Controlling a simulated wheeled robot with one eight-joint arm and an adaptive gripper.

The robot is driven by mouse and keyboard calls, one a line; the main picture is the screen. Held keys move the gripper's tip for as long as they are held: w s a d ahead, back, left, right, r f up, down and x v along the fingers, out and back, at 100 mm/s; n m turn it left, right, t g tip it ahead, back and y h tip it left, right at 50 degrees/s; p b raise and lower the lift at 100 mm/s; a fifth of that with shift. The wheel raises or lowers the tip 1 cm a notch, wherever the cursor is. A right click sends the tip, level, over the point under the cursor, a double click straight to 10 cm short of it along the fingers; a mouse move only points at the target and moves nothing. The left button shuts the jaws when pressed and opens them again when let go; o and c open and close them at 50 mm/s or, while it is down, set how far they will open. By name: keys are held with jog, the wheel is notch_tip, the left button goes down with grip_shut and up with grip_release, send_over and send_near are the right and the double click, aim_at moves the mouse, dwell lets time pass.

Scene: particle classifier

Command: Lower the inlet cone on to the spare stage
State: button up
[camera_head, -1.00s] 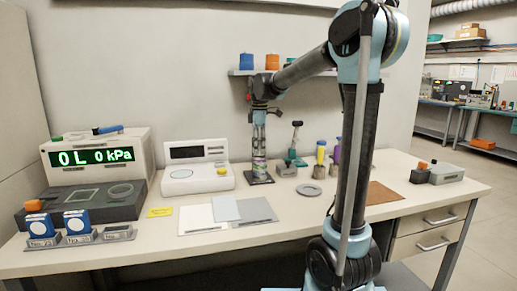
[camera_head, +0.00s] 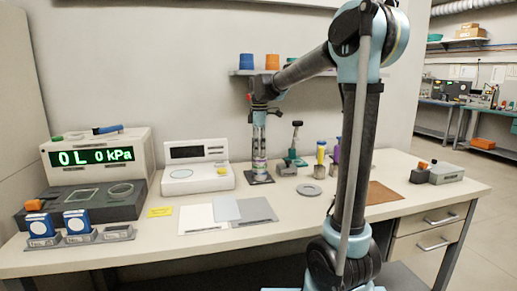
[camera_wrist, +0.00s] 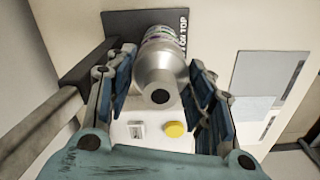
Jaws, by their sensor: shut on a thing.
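The inlet cone (camera_wrist: 160,72) is a silver, tapered piece with a dark round hole at its narrow end, seen from above in the wrist view. My gripper (camera_wrist: 160,92) is shut on it, one dark blue pad on either side. In the head view my gripper (camera_head: 259,118) points down over the dark base plate (camera_head: 260,178). Coloured, banded stage pieces (camera_head: 259,164) stand upright under the cone on that plate. The cone looks in line with them. I cannot tell which piece is the spare stage, or whether the cone touches it.
A white balance (camera_head: 198,180) stands left of the plate. A green-based stand (camera_head: 295,160), small grey blocks (camera_head: 287,170) and a flat grey ring (camera_head: 310,190) are to the right. Grey and white sheets (camera_head: 228,212) lie in front. A shelf (camera_head: 245,73) hangs on the wall behind.

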jog(key=shift+f, duration=0.3)
jog(key=o, duration=1.3)
jog(key=shift+c, duration=0.2)
jog(key=shift+r, duration=0.1)
